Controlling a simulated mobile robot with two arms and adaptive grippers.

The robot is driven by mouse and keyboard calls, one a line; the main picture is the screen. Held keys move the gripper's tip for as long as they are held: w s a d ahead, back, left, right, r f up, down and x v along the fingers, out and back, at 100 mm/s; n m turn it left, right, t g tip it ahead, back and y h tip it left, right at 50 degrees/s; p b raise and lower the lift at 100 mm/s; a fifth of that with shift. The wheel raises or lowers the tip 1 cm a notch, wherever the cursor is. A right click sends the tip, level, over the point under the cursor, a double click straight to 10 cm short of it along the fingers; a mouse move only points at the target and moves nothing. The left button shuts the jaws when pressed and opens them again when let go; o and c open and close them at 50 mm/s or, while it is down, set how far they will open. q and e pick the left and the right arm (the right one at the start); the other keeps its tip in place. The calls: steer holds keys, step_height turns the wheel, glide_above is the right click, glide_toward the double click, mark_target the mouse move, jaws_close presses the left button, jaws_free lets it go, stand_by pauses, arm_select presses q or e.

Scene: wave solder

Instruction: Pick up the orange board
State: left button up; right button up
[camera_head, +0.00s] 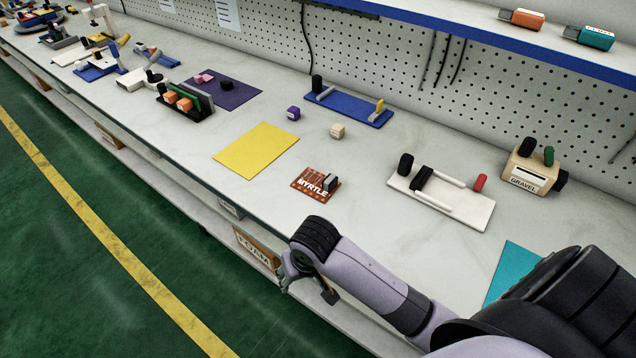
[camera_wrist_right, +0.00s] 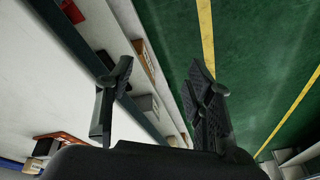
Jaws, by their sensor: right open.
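The orange board (camera_head: 312,184) lies flat on the white bench near its front edge. It is reddish-orange, marked MYRTLE, with a dark and grey block at its right end. My right gripper (camera_head: 308,290) hangs at the bench's front edge, nearer to me than the board and apart from it. In the right wrist view my right gripper (camera_wrist_right: 160,80) is open, with nothing between its fingers, over the bench edge and floor. A reddish-orange piece (camera_wrist_right: 62,137) at the lower left there may be the board. My left gripper is not in view.
A yellow mat (camera_head: 257,150) lies left of the board, and a white fixture (camera_head: 458,205) with black and red knobs right of it. A purple cube (camera_head: 293,113) and a beige cube (camera_head: 338,131) stand behind. A box marked FOAM (camera_head: 256,248) is under the bench.

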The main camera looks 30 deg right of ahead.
steer(key=w+d+r+m, duration=0.1)
steer(key=w+r, duration=0.1)
steer(key=w, duration=0.1)
steer(key=w+d+r+m+h, duration=0.1)
steer(key=w+d+r+m, duration=0.1)
steer(key=w+r, duration=0.1)
steer(key=w+d+r+m+h, duration=0.1)
steer(key=w+d+r, duration=0.1)
steer(key=w, duration=0.3)
steer(key=shift+r+m, duration=0.2)
steer(key=shift+m, duration=0.2)
steer(key=w+d+r+m+g+h, duration=0.1)
steer(key=w+d+r+m+h, duration=0.2)
steer(key=w+d+r+m, duration=0.45)
steer(key=b, duration=0.5)
glide_toward(328, 181)
steer(key=f, duration=0.2)
steer(key=w+f+n, duration=0.1)
steer(key=shift+d+f, duration=0.15)
steer(key=shift+d, duration=0.25)
steer(key=shift+s+d+p+x, duration=0.15)
steer(key=shift+p+x, duration=0.15)
steer(key=shift+x, duration=1.25)
steer(key=shift+s+d+p+x, duration=0.1)
steer(key=shift+p+x, duration=0.15)
steer(key=shift+x, duration=1.3)
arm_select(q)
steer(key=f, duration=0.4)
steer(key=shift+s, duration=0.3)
